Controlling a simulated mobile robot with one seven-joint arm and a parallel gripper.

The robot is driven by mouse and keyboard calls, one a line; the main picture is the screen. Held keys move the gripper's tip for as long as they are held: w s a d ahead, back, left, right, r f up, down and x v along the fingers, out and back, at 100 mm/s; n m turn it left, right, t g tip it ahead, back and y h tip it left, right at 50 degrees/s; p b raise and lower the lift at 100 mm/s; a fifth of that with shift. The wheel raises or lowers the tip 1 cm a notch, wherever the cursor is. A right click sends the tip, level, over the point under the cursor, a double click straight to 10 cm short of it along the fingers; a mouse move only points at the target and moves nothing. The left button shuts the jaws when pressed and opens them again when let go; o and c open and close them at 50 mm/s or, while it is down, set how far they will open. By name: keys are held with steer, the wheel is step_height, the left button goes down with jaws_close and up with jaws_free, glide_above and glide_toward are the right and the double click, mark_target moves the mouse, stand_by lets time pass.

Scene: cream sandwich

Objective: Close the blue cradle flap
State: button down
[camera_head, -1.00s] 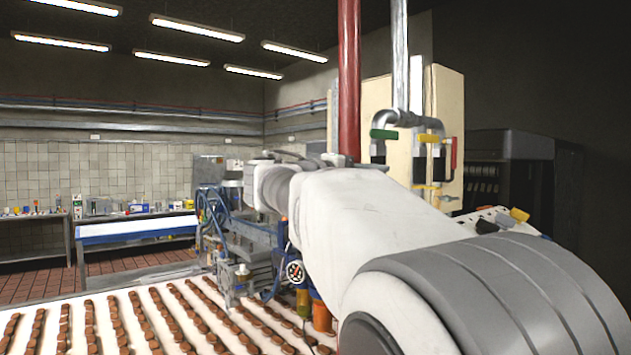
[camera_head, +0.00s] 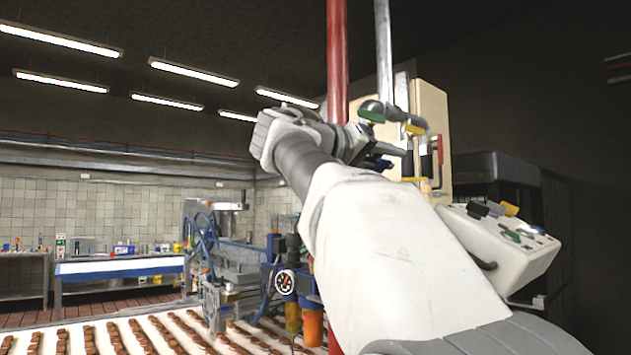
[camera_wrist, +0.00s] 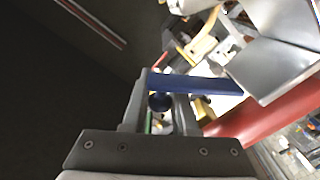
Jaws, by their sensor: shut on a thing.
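In the wrist view the blue cradle flap (camera_wrist: 210,85) is a flat blue bar running across the front of my fingers, with a dark round knob (camera_wrist: 160,102) below its left end. My gripper (camera_wrist: 163,112) is shut on the flap at this knob end. The flap's right end reaches toward a grey metal piece (camera_wrist: 275,70) near the red pipe (camera_wrist: 268,112); whether it touches is unclear. In the head view my gripper (camera_head: 388,149) is small, close right of the red pipe (camera_head: 337,60), with a bit of blue at it. The cradle itself is not clear.
A cream cabinet (camera_head: 432,110) with grey piping and coloured valve handles stands just behind my gripper. A control box (camera_head: 500,245) with buttons is at the right. A machine (camera_head: 235,265) and a conveyor with rows of brown biscuits lie at lower left.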

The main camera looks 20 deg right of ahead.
steer(key=shift+s+d+f+m+b, duration=0.15)
steer(key=shift+s+f+m+b, duration=0.35)
steer(key=shift+m+b, duration=0.7)
steer(key=shift+s+d+f+m+b, duration=0.25)
steer(key=shift+f+m+b, duration=0.35)
steer(key=shift+m+b, duration=0.65)
steer(key=shift+s+d+f+m+b, duration=0.1)
steer(key=shift+s+f+m+b, duration=0.4)
steer(key=shift+m+b, duration=0.7)
steer(key=c, duration=1)
jaws_free()
steer(key=shift+a, duration=0.15)
steer(key=b+v, duration=0.1)
steer(key=v, duration=1.6)
